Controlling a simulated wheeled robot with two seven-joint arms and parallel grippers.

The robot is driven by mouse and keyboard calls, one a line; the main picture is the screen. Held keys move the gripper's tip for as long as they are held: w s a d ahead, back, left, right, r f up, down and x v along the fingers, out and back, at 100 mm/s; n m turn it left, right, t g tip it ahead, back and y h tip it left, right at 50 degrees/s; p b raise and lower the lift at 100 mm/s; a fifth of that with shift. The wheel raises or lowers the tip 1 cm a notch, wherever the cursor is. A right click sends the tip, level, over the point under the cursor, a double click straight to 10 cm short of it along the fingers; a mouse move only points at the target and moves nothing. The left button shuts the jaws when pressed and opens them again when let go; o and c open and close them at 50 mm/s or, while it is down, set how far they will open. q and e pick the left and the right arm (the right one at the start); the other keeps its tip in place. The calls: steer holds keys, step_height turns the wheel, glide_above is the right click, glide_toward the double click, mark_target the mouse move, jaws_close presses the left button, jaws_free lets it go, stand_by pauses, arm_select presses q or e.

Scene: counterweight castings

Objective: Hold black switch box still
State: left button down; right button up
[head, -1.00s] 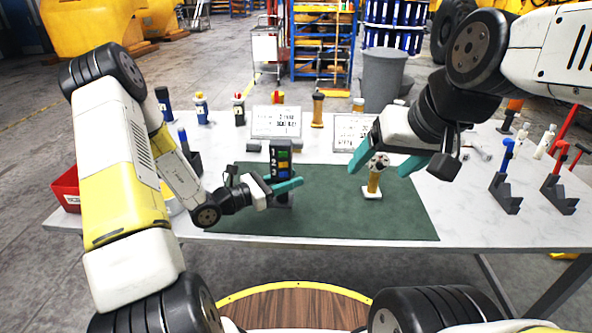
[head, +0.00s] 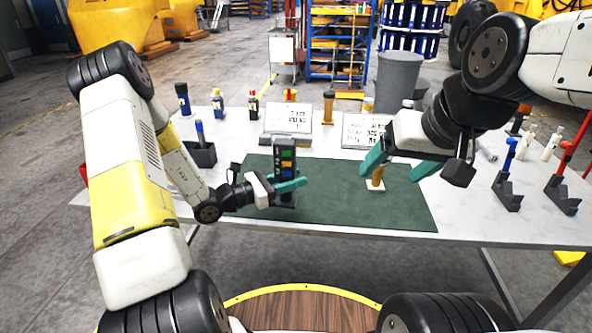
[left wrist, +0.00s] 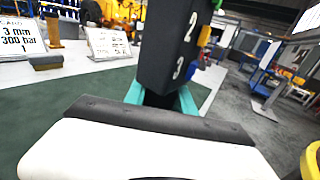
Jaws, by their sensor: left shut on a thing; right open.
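The black switch box (head: 285,165) stands upright on the green mat (head: 330,212), with coloured buttons on its face. In the left wrist view the box (left wrist: 172,50) shows the numbers 2 and 3 on one face. My left gripper (head: 287,186) is shut on the lower part of the switch box, its teal fingers on either side. My right gripper (head: 398,166) is open, above and around the top of a small yellow-brown post on a white base (head: 376,184). Whether its fingers touch the post cannot be told.
Two sign cards (head: 290,118) (head: 364,130) stand behind the mat. Several bottles (head: 218,104) line the table's back left. A dark holder with a blue handle (head: 201,150) stands left; blue and red tools in dark stands (head: 508,180) stand right. The front of the mat is clear.

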arm_select(q)
steer(key=shift+w+d+f, duration=0.3)
steer(key=shift+w+f, duration=0.15)
steer(key=shift+w, duration=2.1)
steer(key=shift+w+d+f, duration=0.25)
steer(key=shift+w+f, duration=0.25)
steer(key=shift+w, duration=2.1)
steer(key=shift+w+d+f, duration=0.3)
steer(key=shift+w+f, duration=0.15)
steer(key=shift+w, duration=2.1)
steer(key=shift+f, duration=0.15)
steer(key=shift+f, duration=0.65)
steer(key=shift+f, duration=0.3)
steer(key=c, duration=1.9)
jaws_free()
jaws_close()
steer(key=shift+f, duration=0.1)
